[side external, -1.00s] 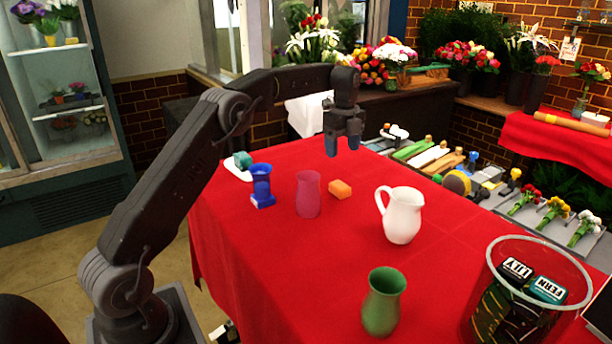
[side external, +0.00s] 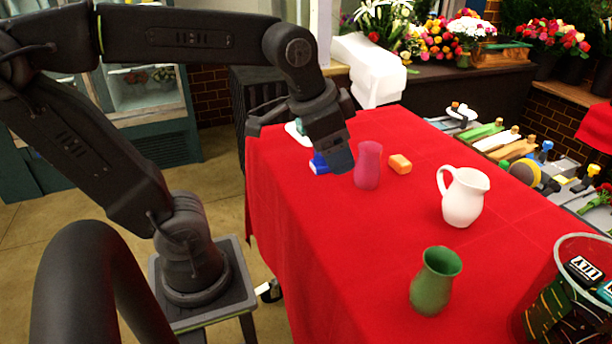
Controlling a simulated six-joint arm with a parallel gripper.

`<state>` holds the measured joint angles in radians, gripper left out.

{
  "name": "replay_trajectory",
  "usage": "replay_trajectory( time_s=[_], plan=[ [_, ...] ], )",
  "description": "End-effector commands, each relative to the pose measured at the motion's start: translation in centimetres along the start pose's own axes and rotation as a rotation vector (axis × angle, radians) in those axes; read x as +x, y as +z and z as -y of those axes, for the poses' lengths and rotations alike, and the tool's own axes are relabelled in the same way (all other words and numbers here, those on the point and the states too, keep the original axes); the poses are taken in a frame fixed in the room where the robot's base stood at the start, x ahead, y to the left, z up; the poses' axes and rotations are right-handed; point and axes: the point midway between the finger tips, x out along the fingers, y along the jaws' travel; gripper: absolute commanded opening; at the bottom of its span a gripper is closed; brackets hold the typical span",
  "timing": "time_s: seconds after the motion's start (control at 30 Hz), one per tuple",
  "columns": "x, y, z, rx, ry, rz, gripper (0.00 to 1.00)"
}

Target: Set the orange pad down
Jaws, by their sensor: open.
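The orange pad (side external: 400,164) lies flat on the red-covered table (side external: 340,250), just right of the pink vase (side external: 367,166). Nothing touches it from above. My gripper (side external: 335,155) is open, left of the pink vase and apart from the pad. No held object shows in it. It partly hides the blue vase (side external: 319,163) and the white dish with a green item (side external: 297,130) behind it.
A white pitcher (side external: 463,197) stands right of the pad and a green vase (side external: 436,282) stands nearer the camera. A clear bin with labelled items (side external: 575,300) is at the right edge. The table's middle is clear.

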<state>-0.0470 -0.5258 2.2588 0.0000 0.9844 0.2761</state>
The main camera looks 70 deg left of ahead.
Motion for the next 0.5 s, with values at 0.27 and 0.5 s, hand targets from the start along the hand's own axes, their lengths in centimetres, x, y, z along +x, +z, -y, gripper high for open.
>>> replay_trajectory(
  time_s=[0.27, 0.5],
  plan=[
    [1.1, 5.7, -2.6, -0.22, 0.01, -0.07, 0.67],
    [1.3, 6.0, -2.7, -0.236, 0.012, -0.071, 0.67]
  ],
)
